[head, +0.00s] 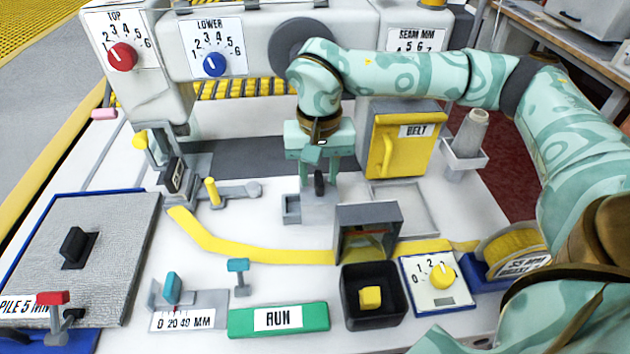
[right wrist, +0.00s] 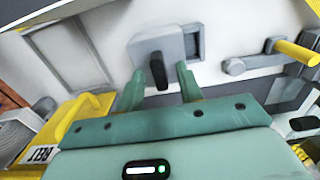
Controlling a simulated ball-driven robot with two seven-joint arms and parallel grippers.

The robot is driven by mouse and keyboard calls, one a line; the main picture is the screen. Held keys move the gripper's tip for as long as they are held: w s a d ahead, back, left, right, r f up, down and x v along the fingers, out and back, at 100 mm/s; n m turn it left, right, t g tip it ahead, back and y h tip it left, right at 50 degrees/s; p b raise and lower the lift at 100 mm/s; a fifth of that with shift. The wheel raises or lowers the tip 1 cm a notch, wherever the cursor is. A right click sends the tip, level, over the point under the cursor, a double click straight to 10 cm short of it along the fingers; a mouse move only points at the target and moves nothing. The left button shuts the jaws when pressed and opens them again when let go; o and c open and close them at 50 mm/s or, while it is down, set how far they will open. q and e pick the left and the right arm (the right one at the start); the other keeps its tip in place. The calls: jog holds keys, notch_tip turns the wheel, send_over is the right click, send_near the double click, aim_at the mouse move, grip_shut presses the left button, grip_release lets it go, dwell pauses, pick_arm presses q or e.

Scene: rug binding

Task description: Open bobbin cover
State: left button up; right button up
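The bobbin cover (head: 318,207) is a grey plate with an upright black knob (head: 319,183), on the white machine bed. It sits beside a grey-framed recess (head: 292,209), part of which is uncovered. The right wrist view shows the cover (right wrist: 146,48), its black knob (right wrist: 157,70) and the recess (right wrist: 192,43) on the cover's right. My right gripper (head: 319,176) points down over the knob. Its two fingers (right wrist: 159,84) are apart, with the knob showing between their tips and gaps on both sides. My left gripper is not in view.
A yellow lever (head: 212,192) stands left of the cover, and a grey box-like guide (head: 368,232) stands close in front on the right. Yellow binding tape (head: 240,248) crosses the bed in front. The yellow BELT cover (head: 403,145) is behind right.

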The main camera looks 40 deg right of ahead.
jog(key=shift+f, duration=0.65)
grip_shut()
jog(key=shift+s+d+r, duration=0.15)
jog(key=shift+d, duration=0.05)
jog(key=s+d+p, duration=0.2)
jog(key=d, duration=0.1)
jog(key=shift+d+p, duration=0.2)
jog(key=shift+p, duration=0.2)
grip_release()
